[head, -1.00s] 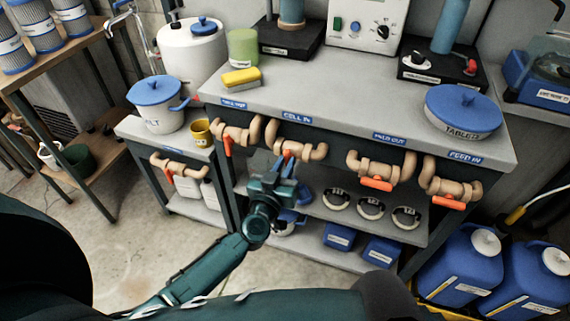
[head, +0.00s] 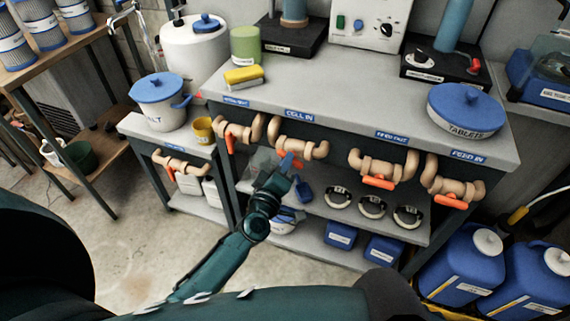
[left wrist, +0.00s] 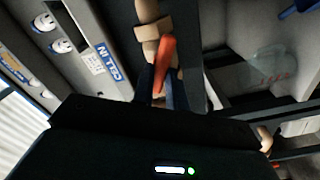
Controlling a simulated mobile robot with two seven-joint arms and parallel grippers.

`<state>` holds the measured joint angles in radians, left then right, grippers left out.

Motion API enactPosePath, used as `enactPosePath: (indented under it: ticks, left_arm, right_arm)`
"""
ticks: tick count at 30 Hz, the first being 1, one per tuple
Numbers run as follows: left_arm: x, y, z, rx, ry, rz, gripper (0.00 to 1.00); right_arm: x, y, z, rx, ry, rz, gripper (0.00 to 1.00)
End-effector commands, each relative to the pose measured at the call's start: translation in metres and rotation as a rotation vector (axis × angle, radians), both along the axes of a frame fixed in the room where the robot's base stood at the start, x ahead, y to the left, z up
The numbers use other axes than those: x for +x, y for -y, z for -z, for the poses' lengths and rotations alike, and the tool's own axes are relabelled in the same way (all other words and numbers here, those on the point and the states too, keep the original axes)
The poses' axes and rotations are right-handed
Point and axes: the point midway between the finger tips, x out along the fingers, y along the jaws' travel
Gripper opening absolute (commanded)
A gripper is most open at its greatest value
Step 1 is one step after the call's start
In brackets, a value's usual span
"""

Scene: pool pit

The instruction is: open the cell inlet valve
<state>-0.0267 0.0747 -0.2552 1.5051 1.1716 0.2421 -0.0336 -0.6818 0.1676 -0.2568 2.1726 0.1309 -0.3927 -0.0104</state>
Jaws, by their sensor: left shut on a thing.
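The cell inlet valve is the beige pipe valve (head: 300,147) under the blue CELL IN label (head: 299,115) on the bench front. Its orange lever (head: 297,163) shows partly beside my left gripper (head: 287,168), pointing out and down from the pipe. In the left wrist view the lever (left wrist: 166,55) runs down between the dark fingers (left wrist: 168,92), which are shut on it. The fingers hide its lower end. My right gripper is not in view.
A similar valve with a hanging orange lever (head: 230,144) is close on the left. Two valves with sideways levers (head: 378,182) (head: 447,201) are to the right.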

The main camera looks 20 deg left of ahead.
Motion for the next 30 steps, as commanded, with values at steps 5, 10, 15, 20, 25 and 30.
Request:
enactPosePath:
  ticks: [5, 10, 15, 20, 25, 30]
  left_arm:
    - [-0.0006, -0.0003, 0.0033, -0.164, -0.007, 0.000, 0.00]
    - [-0.0006, -0.0008, 0.0040, -0.302, -0.011, -0.001, 0.00]
    - [-0.0006, -0.0008, 0.0047, -0.408, -0.016, -0.001, 0.00]
    - [-0.0006, -0.0008, 0.0051, -0.475, -0.019, 0.000, 0.00]
    - [-0.0006, -0.0009, 0.0051, -0.514, -0.020, -0.001, 0.00]
    - [-0.0006, -0.0010, 0.0050, -0.528, -0.020, -0.001, 0.00]
  right_arm:
    - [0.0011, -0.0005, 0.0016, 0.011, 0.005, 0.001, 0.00]
    - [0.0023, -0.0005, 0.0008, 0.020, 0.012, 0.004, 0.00]
    - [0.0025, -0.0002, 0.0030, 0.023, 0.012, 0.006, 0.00]
    - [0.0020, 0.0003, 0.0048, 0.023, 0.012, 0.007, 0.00]
    - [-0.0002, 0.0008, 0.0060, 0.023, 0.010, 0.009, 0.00]
    - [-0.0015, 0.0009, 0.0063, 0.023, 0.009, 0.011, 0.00]
